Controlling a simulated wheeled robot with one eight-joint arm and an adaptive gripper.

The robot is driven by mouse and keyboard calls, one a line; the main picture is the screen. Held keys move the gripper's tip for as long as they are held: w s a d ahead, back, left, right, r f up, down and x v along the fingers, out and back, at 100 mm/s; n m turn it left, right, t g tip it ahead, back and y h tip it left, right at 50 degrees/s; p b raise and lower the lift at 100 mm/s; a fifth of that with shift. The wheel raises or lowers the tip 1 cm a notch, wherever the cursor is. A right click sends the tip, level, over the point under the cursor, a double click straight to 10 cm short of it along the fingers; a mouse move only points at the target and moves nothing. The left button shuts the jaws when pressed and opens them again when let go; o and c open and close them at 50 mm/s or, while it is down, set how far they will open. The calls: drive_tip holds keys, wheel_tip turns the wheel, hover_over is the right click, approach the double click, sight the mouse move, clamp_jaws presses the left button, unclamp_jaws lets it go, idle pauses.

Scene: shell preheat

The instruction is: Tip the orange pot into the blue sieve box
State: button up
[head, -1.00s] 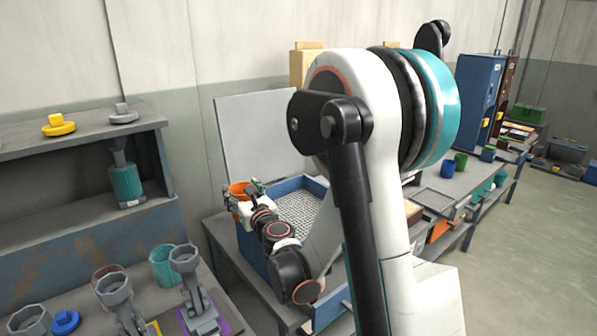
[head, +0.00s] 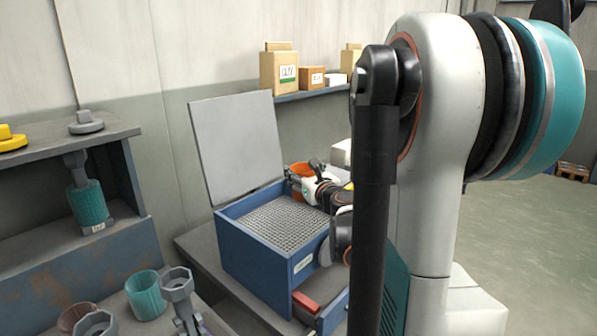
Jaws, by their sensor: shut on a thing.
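The blue sieve box (head: 254,257) stands on the grey table with its pale lid raised at the back and a grey mesh inside. My gripper (head: 292,180) is shut on the orange pot (head: 301,168) at the far right corner of the box. The pot is partly hidden behind the gripper, and I cannot tell whether it is upright or tilted. Its mouth and contents do not show. The visible mesh (head: 280,224) looks empty.
A drawer with a red thing (head: 306,302) is partly open below the box. A shelf with cartons (head: 280,71) is on the wall behind. A teal cup (head: 146,294) and metal tools (head: 180,294) stand at the lower left. My arm hides much of the right.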

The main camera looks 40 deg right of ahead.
drive_tip(key=n+g+p, duration=0.1)
drive_tip(key=n, duration=0.1)
drive_tip(key=n+g+p, duration=0.1)
drive_tip(key=n, duration=0.1)
drive_tip(key=shift+f, duration=0.3)
drive_tip(key=n, duration=0.1)
drive_tip(key=n+g+p, duration=0.1)
drive_tip(key=n+p, duration=0.1)
drive_tip(key=shift+w+a+f+g, duration=0.25)
drive_tip(key=shift+g, duration=0.05)
drive_tip(key=shift+w+a+f+n+g+h, duration=0.15)
drive_tip(key=shift+f+n+g+h, duration=0.2)
drive_tip(key=shift+n, duration=0.35)
drive_tip(key=shift+w+a+f+n+g+h, duration=0.2)
drive_tip(key=shift+n+g+h, duration=0.25)
drive_tip(key=shift+n, duration=0.25)
